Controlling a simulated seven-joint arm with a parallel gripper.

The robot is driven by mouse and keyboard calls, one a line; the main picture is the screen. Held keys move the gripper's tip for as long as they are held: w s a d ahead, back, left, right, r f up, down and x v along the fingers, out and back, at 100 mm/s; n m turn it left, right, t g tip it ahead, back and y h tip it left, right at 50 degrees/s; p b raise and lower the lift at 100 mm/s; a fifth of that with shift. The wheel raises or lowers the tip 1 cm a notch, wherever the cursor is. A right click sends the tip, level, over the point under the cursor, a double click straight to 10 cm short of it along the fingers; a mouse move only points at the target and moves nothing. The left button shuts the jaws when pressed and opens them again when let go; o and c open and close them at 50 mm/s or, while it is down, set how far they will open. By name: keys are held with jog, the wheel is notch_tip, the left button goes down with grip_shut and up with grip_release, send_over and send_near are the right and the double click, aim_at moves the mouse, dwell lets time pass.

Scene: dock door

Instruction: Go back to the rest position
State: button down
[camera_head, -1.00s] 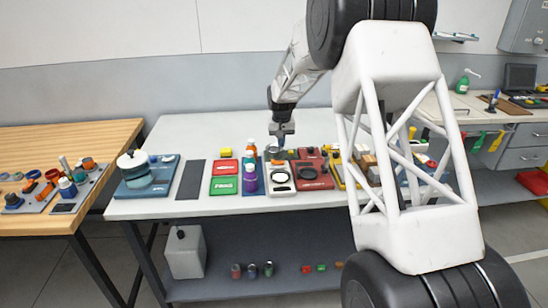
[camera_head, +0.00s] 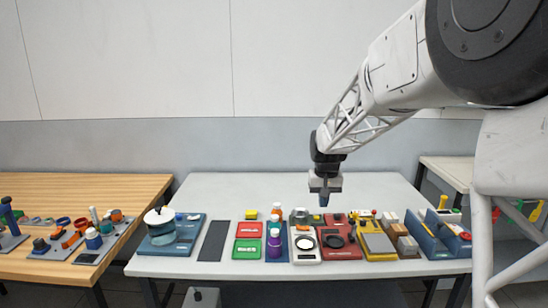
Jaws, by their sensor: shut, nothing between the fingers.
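My gripper (camera_head: 324,198) is shut and empty. It points down and hangs above the back part of the white table (camera_head: 262,190), apart from the objects in the row at the front. The fingertips are small in this view. My arm comes in from the upper right.
Along the white table's front stand a blue base with a round white-topped device (camera_head: 160,220), a dark mat (camera_head: 213,241), red (camera_head: 249,230) and green (camera_head: 246,250) trays, a purple bottle (camera_head: 274,243), a white scale (camera_head: 305,256), a red device (camera_head: 338,250) and a blue bin (camera_head: 432,246). The table's back is clear.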

jog(key=s+d+r, duration=0.1)
jog(key=s+r, duration=0.4)
jog(key=s, duration=0.8)
jog(key=s+d+f+t, duration=0.1)
jog(key=s, duration=1.4)
jog(key=s+d+f, duration=0.1)
jog(key=s, duration=1.5)
jog(key=shift+s+d+f+t, duration=0.15)
jog(key=shift+s+f+t, duration=0.15)
jog(key=shift+t, duration=0.1)
